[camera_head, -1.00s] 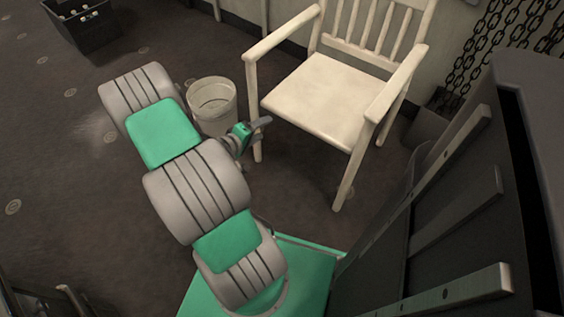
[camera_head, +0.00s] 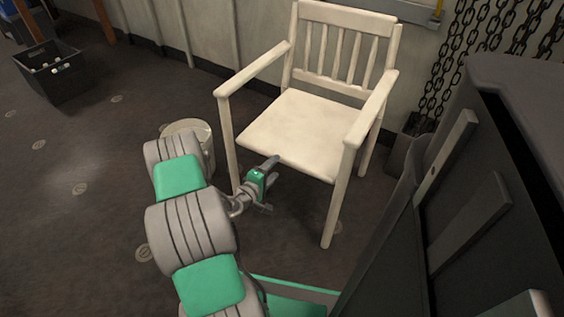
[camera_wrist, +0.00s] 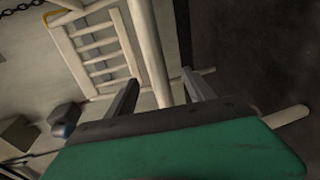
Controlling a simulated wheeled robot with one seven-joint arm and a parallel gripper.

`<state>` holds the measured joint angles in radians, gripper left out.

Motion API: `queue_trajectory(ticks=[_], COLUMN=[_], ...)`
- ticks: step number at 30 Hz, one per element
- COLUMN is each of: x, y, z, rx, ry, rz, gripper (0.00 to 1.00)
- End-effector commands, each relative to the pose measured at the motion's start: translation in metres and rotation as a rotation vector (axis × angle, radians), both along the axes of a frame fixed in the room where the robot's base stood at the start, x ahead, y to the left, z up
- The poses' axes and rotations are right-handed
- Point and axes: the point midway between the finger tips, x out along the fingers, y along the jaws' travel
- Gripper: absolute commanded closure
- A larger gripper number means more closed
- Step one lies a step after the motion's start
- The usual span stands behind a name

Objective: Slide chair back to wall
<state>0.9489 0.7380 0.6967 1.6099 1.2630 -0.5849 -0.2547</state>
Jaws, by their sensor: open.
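A cream wooden armchair (camera_head: 304,130) stands upright with its slatted back towards the pale wall (camera_head: 225,32). I cannot tell whether its back touches the wall. My gripper (camera_head: 274,180) is in front of the chair, near the front edge of the seat and between the front legs in the picture. Contact with the chair cannot be made out.
A white bucket (camera_head: 197,140) stands left of the chair, partly behind my arm. A dark crate (camera_head: 52,72) is on the floor at far left. Hanging chains (camera_head: 458,60) and a dark cabinet (camera_head: 490,170) stand to the right.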

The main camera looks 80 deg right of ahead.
Motion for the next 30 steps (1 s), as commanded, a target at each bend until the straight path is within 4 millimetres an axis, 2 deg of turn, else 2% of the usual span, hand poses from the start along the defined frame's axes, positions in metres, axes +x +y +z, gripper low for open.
queue_trajectory(ticks=[15,27,30], x=[-0.018,-0.02,-0.02], y=[-0.052,-0.059,-0.059], z=[-0.013,-0.013,-0.013], rx=[0.001,0.001,0.001], ry=[-0.001,0.0,0.0], rz=[-0.001,0.001,0.001], gripper=[0.38,0.38,0.46])
